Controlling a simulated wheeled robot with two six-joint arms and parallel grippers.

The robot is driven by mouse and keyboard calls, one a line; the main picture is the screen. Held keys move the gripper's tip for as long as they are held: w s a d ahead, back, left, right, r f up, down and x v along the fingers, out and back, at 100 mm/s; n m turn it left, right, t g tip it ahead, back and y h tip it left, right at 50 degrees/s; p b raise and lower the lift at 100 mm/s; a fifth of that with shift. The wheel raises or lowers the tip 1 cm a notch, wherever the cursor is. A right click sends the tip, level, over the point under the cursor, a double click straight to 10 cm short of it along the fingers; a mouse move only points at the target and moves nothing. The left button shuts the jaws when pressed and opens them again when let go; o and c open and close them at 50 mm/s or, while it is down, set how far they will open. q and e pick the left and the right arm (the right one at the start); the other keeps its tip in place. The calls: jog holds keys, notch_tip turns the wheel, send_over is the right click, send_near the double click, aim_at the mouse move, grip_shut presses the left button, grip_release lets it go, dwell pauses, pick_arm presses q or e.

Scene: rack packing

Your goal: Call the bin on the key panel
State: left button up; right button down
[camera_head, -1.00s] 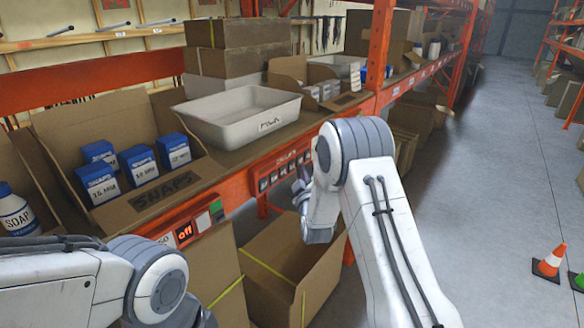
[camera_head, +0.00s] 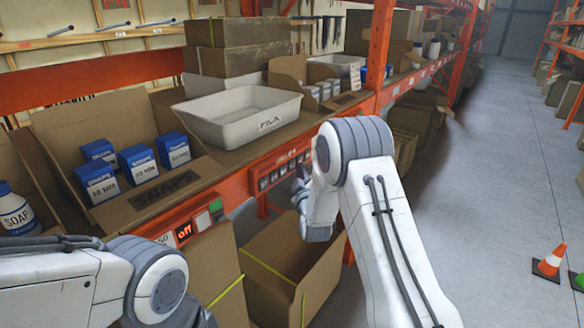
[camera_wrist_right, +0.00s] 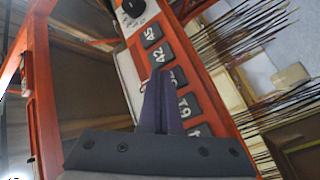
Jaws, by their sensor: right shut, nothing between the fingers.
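The key panel (camera_head: 285,170) is a red strip with a row of dark square keys on the front of the shelf beam. In the right wrist view the panel (camera_wrist_right: 187,62) runs diagonally, with keys reading 45 and 42 and a black round knob (camera_wrist_right: 133,8) at its upper end. My right gripper (camera_head: 298,182) is shut and empty in front of the panel. In the wrist view its fingertips (camera_wrist_right: 160,74) overlap the row just beside the 42 key and partly cover the key below it. I cannot tell whether they touch. My left gripper is out of view.
A white bin (camera_head: 240,115) stands on the shelf above, beside a box of blue cartons (camera_head: 138,163). Open cardboard boxes (camera_head: 290,285) stand below. The aisle at right is clear except for cones (camera_head: 549,262).

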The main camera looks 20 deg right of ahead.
jog(key=shift+w+a, duration=0.2)
jog(key=shift+w, duration=0.05)
jog(key=shift+w+a+b, duration=0.25)
jog(key=shift+w+b, duration=0.05)
jog(key=shift+b, duration=0.1)
dwell(0.8)
jog(key=shift+s+d+b, duration=0.4)
jog(key=shift+s+d, duration=0.1)
jog(key=shift+s, duration=0.15)
jog(key=s+d, duration=0.1)
jog(key=s, duration=0.1)
jog(key=s+d+b, duration=0.1)
jog(key=s+d, duration=0.1)
jog(key=shift+b, duration=0.3)
dwell(0.7)
